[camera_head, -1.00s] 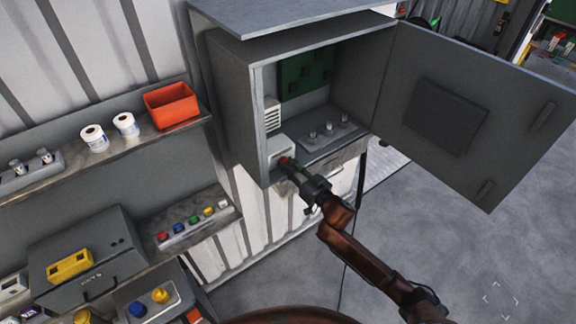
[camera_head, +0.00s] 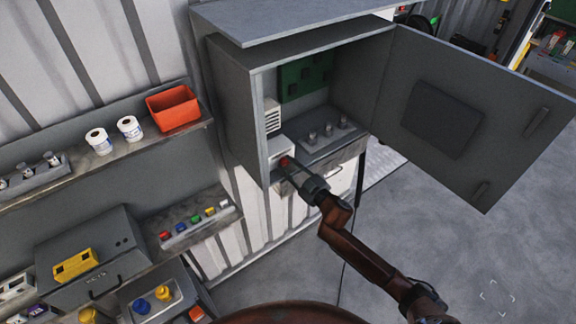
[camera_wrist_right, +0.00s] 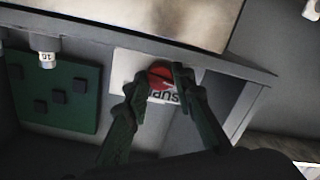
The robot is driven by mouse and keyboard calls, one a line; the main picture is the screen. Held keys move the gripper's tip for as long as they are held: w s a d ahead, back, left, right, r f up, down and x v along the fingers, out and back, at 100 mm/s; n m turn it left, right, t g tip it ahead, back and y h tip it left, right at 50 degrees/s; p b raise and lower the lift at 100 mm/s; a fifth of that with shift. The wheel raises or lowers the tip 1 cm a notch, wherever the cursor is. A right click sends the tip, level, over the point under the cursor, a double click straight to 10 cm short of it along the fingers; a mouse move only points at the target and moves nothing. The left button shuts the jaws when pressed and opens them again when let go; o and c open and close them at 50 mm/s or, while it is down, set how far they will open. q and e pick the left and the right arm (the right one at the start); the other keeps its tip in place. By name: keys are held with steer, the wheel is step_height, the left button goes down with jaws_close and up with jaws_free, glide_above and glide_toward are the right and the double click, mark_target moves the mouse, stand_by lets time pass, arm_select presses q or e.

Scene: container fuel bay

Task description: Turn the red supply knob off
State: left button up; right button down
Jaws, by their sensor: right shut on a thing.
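The red supply knob (camera_head: 284,162) sits on a white box (camera_head: 281,150) at the lower left inside the open grey cabinet (camera_head: 262,110). In the right wrist view the knob (camera_wrist_right: 161,75) is a red disc with a pale bar on a white label whose partly hidden print looks like "SUPPLY". My right gripper (camera_head: 292,168) reaches in from the lower right; in the wrist view its two dark fingers (camera_wrist_right: 156,80) stand at both sides of the knob and are shut on it. The fingers hide part of the knob and the label. My left gripper is not in view.
The cabinet door (camera_head: 455,105) stands open to the right. Several metal fittings (camera_head: 328,131) stand on the cabinet floor beside the white box. A green board (camera_head: 305,76) is at its back. At left, a shelf holds a red bin (camera_head: 173,108) and white rolls (camera_head: 98,141).

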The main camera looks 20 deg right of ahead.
steer(key=shift+n, duration=0.8)
steer(key=c, duration=1.6)
jaws_free()
